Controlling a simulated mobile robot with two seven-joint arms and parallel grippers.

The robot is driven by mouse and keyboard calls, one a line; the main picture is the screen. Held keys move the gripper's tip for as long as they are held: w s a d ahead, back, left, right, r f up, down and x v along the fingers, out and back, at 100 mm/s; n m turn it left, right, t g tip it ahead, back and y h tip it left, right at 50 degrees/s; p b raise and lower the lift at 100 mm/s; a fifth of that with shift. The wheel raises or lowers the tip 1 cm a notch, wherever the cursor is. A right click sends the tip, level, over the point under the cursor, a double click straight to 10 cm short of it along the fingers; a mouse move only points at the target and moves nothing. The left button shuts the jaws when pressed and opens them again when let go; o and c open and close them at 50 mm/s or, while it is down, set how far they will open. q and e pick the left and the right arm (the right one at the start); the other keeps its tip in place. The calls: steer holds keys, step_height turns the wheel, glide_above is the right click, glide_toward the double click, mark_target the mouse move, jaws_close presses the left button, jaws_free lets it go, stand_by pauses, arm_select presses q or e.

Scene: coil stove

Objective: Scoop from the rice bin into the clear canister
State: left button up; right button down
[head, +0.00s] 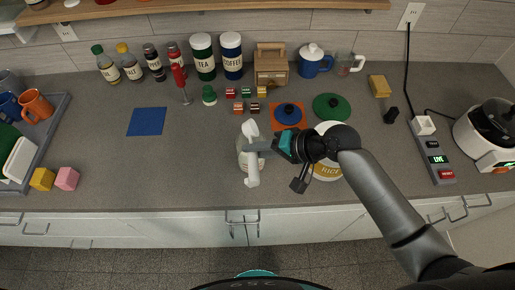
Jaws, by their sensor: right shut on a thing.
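The rice bin (327,171) is a white round container with a yellow band lettered RICE. It stands right of centre near the counter's front, its top partly hidden by my right arm. My right gripper (283,144) is left of the bin, shut on a scoop with a pale head (250,129); the gripper hides much of its handle. The scoop head is over or beside a pale container (242,160), seemingly the clear canister. Its contents cannot be made out. My left gripper is not in view.
A green lid (332,106) and a blue lid (289,113) on an orange square lie behind the bin. Small blocks (246,93), a red-handled tool (180,82) and a blue mat (147,121) are farther left. A cooker (488,135) stands far right.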

steer(key=h, duration=0.2)
steer(key=n+h, duration=0.1)
steer(key=shift+w+a+r+g, duration=0.1)
steer(key=shift+a+r+g, duration=0.15)
steer(key=shift+r+g, duration=0.05)
steer(key=h, duration=0.1)
steer(key=n+h, duration=0.1)
steer(key=h, duration=0.1)
steer(key=shift+a, duration=0.25)
steer(key=h, duration=0.2)
steer(key=n+h, duration=0.1)
steer(key=shift+a+r, duration=0.1)
steer(key=shift+a, duration=0.15)
steer(key=h, duration=0.2)
steer(key=shift+a+r+n+h, duration=0.1)
steer(key=shift+n+h, duration=0.2)
steer(key=shift+n, duration=0.1)
steer(key=shift+r, duration=0.85)
